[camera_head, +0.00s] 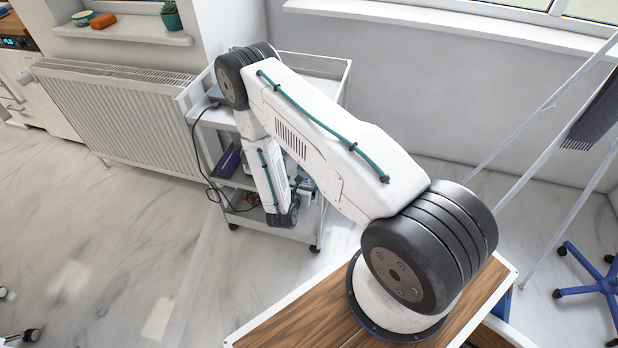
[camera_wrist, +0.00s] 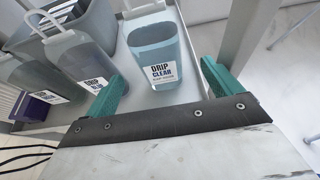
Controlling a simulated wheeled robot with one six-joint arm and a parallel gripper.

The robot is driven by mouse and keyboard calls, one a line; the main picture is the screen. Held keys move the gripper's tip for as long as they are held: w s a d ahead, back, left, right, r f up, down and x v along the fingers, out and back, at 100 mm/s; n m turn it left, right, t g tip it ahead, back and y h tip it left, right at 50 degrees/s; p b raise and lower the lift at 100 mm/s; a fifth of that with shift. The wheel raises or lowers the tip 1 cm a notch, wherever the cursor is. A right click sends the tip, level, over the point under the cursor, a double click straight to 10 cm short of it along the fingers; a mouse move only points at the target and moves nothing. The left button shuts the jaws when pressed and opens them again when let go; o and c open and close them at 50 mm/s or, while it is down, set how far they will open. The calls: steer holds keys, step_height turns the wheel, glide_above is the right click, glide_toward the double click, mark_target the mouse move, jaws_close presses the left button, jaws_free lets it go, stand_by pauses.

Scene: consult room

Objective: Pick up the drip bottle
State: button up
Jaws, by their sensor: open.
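In the wrist view, a clear blue-tinted drip bottle (camera_wrist: 152,42) labelled "DRIP CLEAR" stands on a pale shelf, framed between the two teal fingers of my gripper (camera_wrist: 162,74). My gripper is open and nothing is held. The bottle appears just beyond the fingertips; I cannot tell whether they touch it. A second, greyer drip bottle (camera_wrist: 76,56) with a partly hidden label stands close to the left finger. A third similar bottle (camera_wrist: 25,72) is further left. In the head view, my arm hides the gripper and most of the bottles.
The white trolley (camera_head: 203,117) has several shelves, with a purple box (camera_head: 228,160) on one. Grey bin (camera_wrist: 92,14) sits behind the bottles. Trolley posts rise near the gripper's right side. A black cable (camera_head: 209,180) hangs at the trolley's left. A radiator (camera_head: 120,115) stands left of it.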

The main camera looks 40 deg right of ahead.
mark_target(305, 177)
steer(key=x, duration=0.3)
steer(key=shift+w+d, duration=0.15)
steer(key=shift+d, duration=0.05)
steer(key=shift+r+x, duration=0.2)
steer(key=shift+x, duration=1.2)
steer(key=shift+r+x, duration=0.15)
steer(key=shift+x, duration=1.2)
steer(key=shift+w, duration=0.2)
steer(key=c, duration=1.3)
steer(key=shift+o, duration=0.2)
steer(key=shift+r, duration=0.1)
